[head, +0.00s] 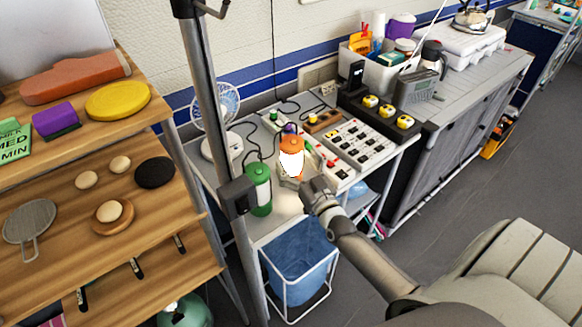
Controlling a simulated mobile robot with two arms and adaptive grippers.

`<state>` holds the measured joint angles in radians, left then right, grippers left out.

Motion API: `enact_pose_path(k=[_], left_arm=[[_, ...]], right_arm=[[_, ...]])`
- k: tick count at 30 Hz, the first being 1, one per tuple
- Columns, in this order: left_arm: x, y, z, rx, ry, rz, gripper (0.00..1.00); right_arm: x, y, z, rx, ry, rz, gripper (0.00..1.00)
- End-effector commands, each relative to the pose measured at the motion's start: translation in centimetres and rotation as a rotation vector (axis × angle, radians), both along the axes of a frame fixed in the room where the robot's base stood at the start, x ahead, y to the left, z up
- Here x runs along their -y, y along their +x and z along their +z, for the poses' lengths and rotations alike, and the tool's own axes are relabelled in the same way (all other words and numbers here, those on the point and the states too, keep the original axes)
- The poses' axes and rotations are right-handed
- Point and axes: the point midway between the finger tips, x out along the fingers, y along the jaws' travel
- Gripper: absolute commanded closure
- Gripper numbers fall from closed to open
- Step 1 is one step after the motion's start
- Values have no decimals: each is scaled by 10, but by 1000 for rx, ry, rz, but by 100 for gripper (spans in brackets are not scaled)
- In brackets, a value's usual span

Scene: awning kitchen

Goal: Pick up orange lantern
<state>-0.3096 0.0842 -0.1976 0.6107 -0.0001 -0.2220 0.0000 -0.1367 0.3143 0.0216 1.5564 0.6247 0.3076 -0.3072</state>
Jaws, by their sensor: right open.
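The orange lantern (291,144) stands upright on the small table, with an orange top and a bright white body. Its base is partly hidden by my right gripper (307,190). My right gripper comes in from the lower right and sits just in front of and below the lantern, to its right. It is open, with nothing seen between its fingers. I cannot tell whether it touches the lantern. My left gripper is not in view.
A green lantern (259,186) stands left of the orange one, beside a dark upright pole (213,110). A blue bin (298,268) is under the table's front edge.

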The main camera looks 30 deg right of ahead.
Motion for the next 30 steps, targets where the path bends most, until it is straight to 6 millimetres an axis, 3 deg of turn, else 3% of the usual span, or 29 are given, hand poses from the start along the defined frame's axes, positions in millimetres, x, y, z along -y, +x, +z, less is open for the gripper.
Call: enact_pose_path(k=[9,20,30], left_arm=[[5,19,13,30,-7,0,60],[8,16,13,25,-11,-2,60],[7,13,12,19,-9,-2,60]], right_arm=[[8,39,11,2,-1,0,14],[9,47,10,0,0,0,14],[9,46,10,0,0,0,55]])
